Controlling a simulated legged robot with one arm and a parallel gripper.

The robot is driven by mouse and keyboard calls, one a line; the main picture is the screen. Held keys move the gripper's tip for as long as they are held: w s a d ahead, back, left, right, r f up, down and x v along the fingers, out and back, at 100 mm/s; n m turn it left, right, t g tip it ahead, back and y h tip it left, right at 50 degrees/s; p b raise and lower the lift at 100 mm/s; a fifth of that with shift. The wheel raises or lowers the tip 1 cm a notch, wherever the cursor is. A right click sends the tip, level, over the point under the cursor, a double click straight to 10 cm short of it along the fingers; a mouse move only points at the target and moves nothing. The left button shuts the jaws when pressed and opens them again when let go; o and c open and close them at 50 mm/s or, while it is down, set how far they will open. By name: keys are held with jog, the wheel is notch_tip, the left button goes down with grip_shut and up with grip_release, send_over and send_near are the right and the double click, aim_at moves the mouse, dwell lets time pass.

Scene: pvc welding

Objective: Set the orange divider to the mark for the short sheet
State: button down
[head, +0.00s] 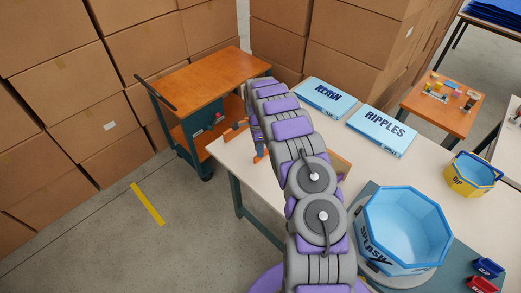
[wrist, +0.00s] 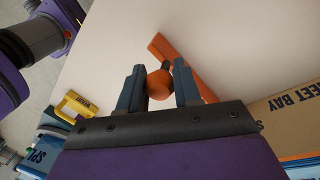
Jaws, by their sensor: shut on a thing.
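The orange divider (wrist: 188,66) shows in the wrist view as a slanted bar on the pale table, with a round orange knob (wrist: 158,85). My gripper (wrist: 158,80) is shut on the knob, one dark finger on each side. In the head view my arm reaches to the table's far left corner and hides most of the gripper; bits of orange (head: 260,157) show beside it. A tan box edge lettered "SHEET BAY" (wrist: 293,105) lies at the right of the wrist view, and a little of it (head: 342,165) shows behind my arm. I cannot make out a mark for the short sheet.
Light-blue packs lettered RIPPLES (head: 382,130) and another (head: 322,97) lie at the table's back. A blue SPLASH tub (head: 405,225) and a yellow bin (head: 475,172) stand right. An orange-topped cart (head: 200,80) stands close beyond the table's left end. Floor at left is clear.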

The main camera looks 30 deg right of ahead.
jog(key=c, duration=0.8)
grip_release()
jog(key=shift+r, duration=0.1)
jog(key=shift+w+d+r+p, duration=0.15)
jog(key=shift+w+r+p, duration=0.4)
jog(key=shift+r, duration=2.25)
jog(key=shift+w+d+r+p, duration=0.2)
jog(key=shift+w+r+p, duration=0.35)
jog(key=shift+r, duration=2.2)
jog(key=shift+w+d+r+p, duration=0.15)
jog(key=shift+w+r+p, duration=0.4)
jog(key=shift+r, duration=2.25)
jog(key=shift+r, duration=0.1)
